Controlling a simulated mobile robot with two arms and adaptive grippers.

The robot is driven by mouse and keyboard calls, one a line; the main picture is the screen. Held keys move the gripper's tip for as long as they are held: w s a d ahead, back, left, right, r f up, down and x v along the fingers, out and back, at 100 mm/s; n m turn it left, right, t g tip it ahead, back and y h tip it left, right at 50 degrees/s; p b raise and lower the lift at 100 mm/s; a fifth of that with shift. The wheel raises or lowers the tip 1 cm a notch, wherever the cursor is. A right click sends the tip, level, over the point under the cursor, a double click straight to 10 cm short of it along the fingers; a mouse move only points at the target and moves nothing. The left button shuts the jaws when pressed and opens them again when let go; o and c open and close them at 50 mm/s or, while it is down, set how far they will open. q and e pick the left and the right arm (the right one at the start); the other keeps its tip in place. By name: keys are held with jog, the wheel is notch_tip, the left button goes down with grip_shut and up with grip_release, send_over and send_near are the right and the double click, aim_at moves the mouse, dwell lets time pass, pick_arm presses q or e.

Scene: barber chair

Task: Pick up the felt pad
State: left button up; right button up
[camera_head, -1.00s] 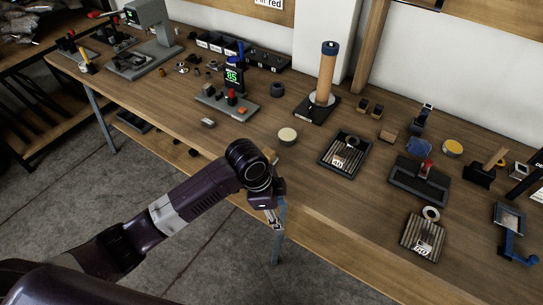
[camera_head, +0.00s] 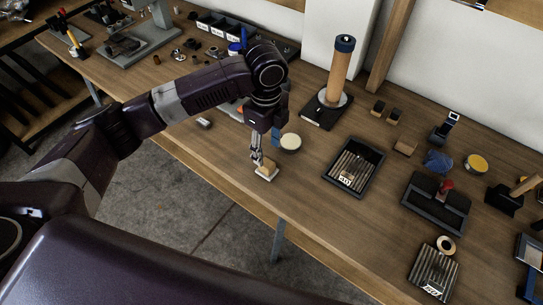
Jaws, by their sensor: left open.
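A small tan rectangular pad with a pale edge (camera_head: 268,173), which looks like the felt pad, lies on the workbench near its front edge. My left gripper (camera_head: 257,160) points down right at its upper left side, with open fingers. I cannot tell whether the fingers touch it or straddle it. My right gripper is not in view.
A round cream-topped tin (camera_head: 291,142) stands close behind the pad. A dark tray with a ribbed insert (camera_head: 354,168) lies to the right, and a tall wooden post on a base (camera_head: 338,75) stands behind. Bare bench top (camera_head: 320,215) lies to the pad's right.

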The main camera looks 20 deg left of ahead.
aim_at(267, 163)
pick_arm(q)
jog(key=shift+s+f, duration=0.2)
jog(key=shift+f, duration=0.2)
jog(key=shift+s+f+p, duration=0.2)
jog(key=shift+f+p, duration=0.1)
jog(key=shift+f, duration=0.3)
jog(key=shift+s+f+p, duration=0.2)
jog(key=shift+f+p, duration=0.05)
jog(key=shift+f, duration=0.35)
jog(key=f, duration=0.3)
jog(key=shift+w+p, duration=0.3)
jog(key=shift+f, duration=0.4)
jog(key=c, duration=1.2)
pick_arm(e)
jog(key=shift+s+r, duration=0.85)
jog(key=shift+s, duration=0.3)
